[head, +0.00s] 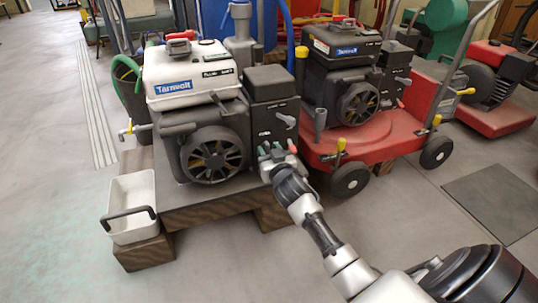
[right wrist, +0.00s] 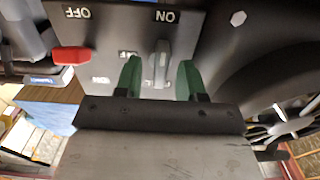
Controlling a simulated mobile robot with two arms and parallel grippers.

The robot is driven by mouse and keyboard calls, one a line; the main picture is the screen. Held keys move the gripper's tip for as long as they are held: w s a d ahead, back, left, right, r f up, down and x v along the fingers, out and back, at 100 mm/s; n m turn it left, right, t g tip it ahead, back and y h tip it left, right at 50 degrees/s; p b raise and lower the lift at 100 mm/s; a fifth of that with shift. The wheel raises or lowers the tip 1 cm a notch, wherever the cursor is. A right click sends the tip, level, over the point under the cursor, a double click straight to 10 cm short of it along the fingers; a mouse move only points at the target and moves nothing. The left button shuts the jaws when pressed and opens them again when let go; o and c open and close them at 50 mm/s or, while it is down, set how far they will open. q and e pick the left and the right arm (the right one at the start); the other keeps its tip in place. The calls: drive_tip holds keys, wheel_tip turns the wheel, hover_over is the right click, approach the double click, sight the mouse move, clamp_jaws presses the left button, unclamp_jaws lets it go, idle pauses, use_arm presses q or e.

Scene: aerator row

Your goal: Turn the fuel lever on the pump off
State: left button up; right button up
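The pump engine with a white tank (head: 190,75) stands on a dark base at left centre. My right gripper (head: 270,152) is at the lower right front of this engine, by its control panel. In the right wrist view the panel (right wrist: 110,38) shows upside-down OFF and ON marks. A grey lever (right wrist: 160,62) lies near the ON mark, between the green fingertips of the gripper (right wrist: 160,78). Narrow gaps show on both sides of it, so the gripper is open around it. A red lever (right wrist: 70,55) sits under the OFF mark. Smaller labels are unreadable. My left gripper is out of view.
A red machine (head: 375,140) with a similar black engine stands close on the right. A white bin (head: 132,195) with a dark handle is at the left front. The floor in front is clear.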

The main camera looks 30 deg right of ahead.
clamp_jaws()
